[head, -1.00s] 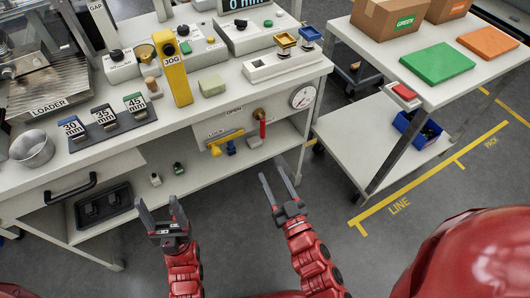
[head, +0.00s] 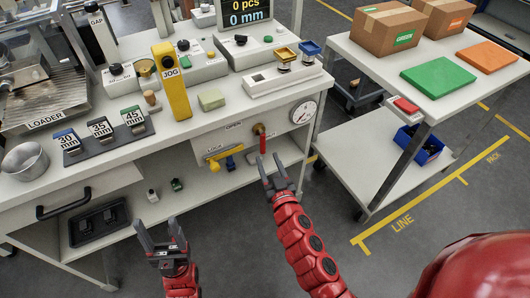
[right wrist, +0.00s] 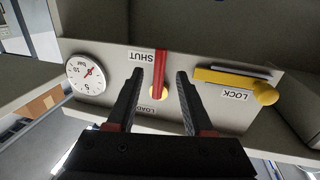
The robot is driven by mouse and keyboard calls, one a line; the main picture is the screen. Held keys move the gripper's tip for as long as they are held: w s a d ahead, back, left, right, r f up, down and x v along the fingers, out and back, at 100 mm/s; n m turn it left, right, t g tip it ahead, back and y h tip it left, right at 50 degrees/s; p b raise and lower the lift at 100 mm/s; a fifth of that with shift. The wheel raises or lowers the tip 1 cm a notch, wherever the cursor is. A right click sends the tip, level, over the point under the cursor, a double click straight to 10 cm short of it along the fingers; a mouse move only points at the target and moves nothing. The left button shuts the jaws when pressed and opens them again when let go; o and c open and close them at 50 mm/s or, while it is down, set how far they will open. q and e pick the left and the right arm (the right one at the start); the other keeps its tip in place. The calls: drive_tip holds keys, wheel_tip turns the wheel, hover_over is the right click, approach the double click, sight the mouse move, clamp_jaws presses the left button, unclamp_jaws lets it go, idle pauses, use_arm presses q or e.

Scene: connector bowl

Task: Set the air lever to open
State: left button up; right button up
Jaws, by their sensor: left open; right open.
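The red air lever (head: 263,144) hangs straight down from a brass hub (head: 259,129) on the bench's front panel. An OPEN label (head: 233,125) is up and left of the hub. In the right wrist view, upside down, the lever (right wrist: 160,55) points at the SHUT label (right wrist: 135,57). My right gripper (head: 271,160) is open just below and in front of the lever. In its wrist view the lever appears between the two fingers (right wrist: 160,74), with no visible contact. My left gripper (head: 157,230) is open and empty, low in front of the bench.
A yellow lever (head: 225,152) by a LOCK label sits left of the red one; it also shows in the right wrist view (right wrist: 228,79). A round gauge (head: 302,111) is to the right. A lower shelf runs beneath the panel. A white cart (head: 375,65) stands right.

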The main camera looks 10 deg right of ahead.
sight(263, 150)
drive_tip(key=shift+w+a+r, duration=0.1)
drive_tip(key=shift+w+a, duration=0.05)
drive_tip(key=shift+w, duration=0.8)
drive_tip(key=shift+w+a, duration=0.15)
drive_tip(key=shift+w, duration=0.8)
clamp_jaws()
